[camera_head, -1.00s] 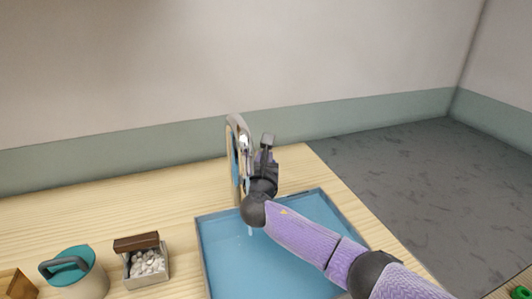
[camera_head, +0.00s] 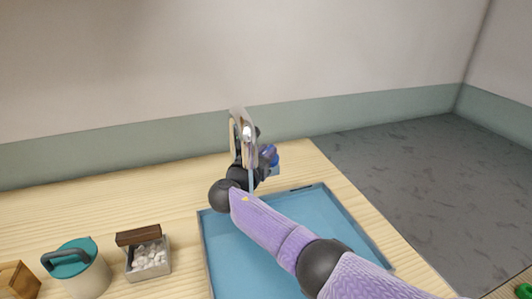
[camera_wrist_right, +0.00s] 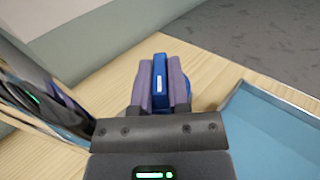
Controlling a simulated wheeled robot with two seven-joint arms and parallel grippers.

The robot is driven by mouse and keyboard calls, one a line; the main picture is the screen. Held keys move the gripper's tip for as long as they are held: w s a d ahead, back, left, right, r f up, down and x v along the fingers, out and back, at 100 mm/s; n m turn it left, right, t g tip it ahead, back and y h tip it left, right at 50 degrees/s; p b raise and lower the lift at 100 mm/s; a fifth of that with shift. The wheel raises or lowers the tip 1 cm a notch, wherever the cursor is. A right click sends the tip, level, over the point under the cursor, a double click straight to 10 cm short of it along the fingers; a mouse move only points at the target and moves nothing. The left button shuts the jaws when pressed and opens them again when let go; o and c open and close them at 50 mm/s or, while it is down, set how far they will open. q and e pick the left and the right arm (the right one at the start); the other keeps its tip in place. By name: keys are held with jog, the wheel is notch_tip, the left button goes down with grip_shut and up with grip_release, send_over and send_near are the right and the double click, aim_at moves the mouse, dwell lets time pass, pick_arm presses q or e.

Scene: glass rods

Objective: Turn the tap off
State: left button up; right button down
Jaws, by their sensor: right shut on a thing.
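The silver tap (camera_head: 236,122) stands at the back of the table, its spout arching over the blue basin (camera_head: 290,215). A thin pale streak, apparently water, hangs below the spout. The tap's blue handle (camera_head: 271,152) shows to the right of the spout. In the right wrist view the blue handle (camera_wrist_right: 160,82) sits between the two purple-grey fingers. My right gripper (camera_wrist_right: 160,76) is shut on it; in the head view the gripper (camera_head: 266,160) is partly hidden behind the spout. My left gripper is out of view.
A teal-lidded canister (camera_head: 82,275), a box of white pebbles (camera_head: 150,259) with a brown lid and a wooden block (camera_head: 14,280) stand at the front left. The wall is close behind the tap.

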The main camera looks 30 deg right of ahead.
jog(key=c, duration=0.6)
grip_release()
